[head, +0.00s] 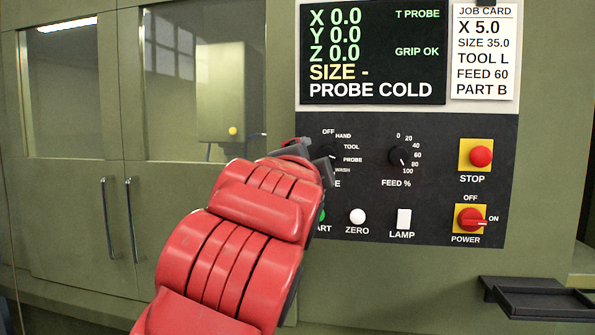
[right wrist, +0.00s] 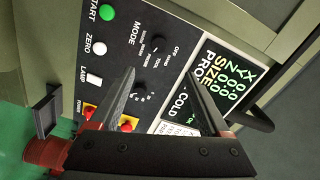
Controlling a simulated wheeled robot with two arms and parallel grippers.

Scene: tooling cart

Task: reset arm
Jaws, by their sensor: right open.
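My right arm, with red covers, comes up from the bottom of the head view. Its dark gripper (head: 322,163) is in front of the control panel (head: 440,150), over the left part of the mode dial (head: 330,155). The gripper is mostly hidden behind its own wrist. In the right wrist view the gripper (right wrist: 157,70) is open and empty, with its two fingers apart. The mode dial (right wrist: 156,45) and the feed dial (right wrist: 140,90) show between and beyond the fingers. I see no contact with the panel. My left gripper is not in view.
The display (head: 373,52) reads PROBE COLD, with a job card (head: 484,50) beside it. A stop button (head: 481,156) and power switch (head: 470,219) are at the panel's right. A dark tray (head: 540,300) juts out lower right. Cabinet doors with handles (head: 131,220) stand left.

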